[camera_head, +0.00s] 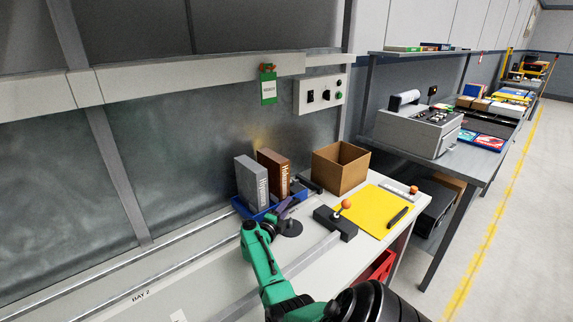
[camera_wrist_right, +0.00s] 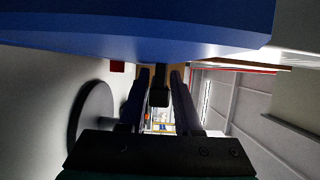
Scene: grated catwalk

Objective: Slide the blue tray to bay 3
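The blue tray (camera_head: 243,209) sits on the white bench by the back wall. It carries a grey book-like box (camera_head: 250,182) and a brown one (camera_head: 273,172), both upright. The tray's blue side (camera_wrist_right: 150,25) fills the top of the right wrist view. My right gripper (camera_head: 287,206), on the green arm, is low at the tray's near right side. In the wrist view its two dark fingers (camera_wrist_right: 158,98) stand apart, with a small black block (camera_wrist_right: 159,88) between them. Narrow gaps seem to show beside it, and contact is not clear. My left gripper is not in view.
A BAY 2 label (camera_head: 140,297) marks the bench's front left, where the surface is clear. A black lever base with an orange knob (camera_head: 346,204), a yellow mat (camera_head: 366,212) and an open cardboard box (camera_head: 340,168) lie right of the tray. A dark disc (camera_head: 289,229) sits near the gripper.

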